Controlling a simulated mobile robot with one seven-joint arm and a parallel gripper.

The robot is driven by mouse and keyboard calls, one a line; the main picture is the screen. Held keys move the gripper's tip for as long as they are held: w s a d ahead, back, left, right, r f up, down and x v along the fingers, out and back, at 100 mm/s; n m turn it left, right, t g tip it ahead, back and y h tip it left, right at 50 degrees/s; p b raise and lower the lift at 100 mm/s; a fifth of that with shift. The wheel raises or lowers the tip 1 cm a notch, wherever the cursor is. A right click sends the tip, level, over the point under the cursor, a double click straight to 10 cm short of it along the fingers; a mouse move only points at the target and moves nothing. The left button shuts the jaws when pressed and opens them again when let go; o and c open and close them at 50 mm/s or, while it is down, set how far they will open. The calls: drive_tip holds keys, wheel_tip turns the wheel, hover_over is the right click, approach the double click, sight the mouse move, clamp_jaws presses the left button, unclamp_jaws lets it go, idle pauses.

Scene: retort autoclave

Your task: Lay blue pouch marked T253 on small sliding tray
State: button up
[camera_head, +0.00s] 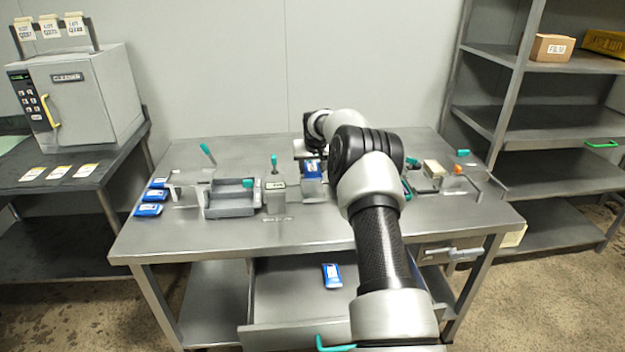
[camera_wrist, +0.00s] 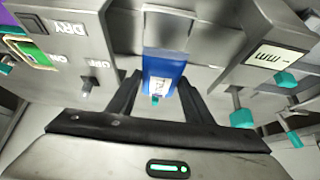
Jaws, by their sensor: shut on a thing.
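A blue pouch with a white label (camera_wrist: 160,68) is between the fingers of my gripper (camera_wrist: 158,92) in the wrist view, and the gripper is shut on it. The label is too small and blurred to read fully. In the head view the blue pouch (camera_head: 312,171) shows at the middle of the steel table, below the end of my arm. A shallow grey tray (camera_head: 232,211) sits on the table to its left; I cannot tell for sure whether it is the small sliding tray. My arm hides part of the table's right half.
Several blue pouches (camera_head: 152,196) lie at the table's left end. Another blue pouch (camera_head: 332,276) lies in the open drawer (camera_head: 290,300) below. A block with a teal lever (camera_head: 275,192) stands between tray and held pouch. Fixtures with teal knobs (camera_wrist: 243,118) flank my gripper.

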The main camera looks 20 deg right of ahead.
wheel_tip(320, 180, down, 4)
drive_tip(key=shift+r, duration=0.1)
drive_tip(key=shift+f+b, duration=0.65)
drive_tip(key=shift+f, duration=0.05)
drive_tip(key=o, duration=1.2)
drive_tip(key=shift+r, duration=0.1)
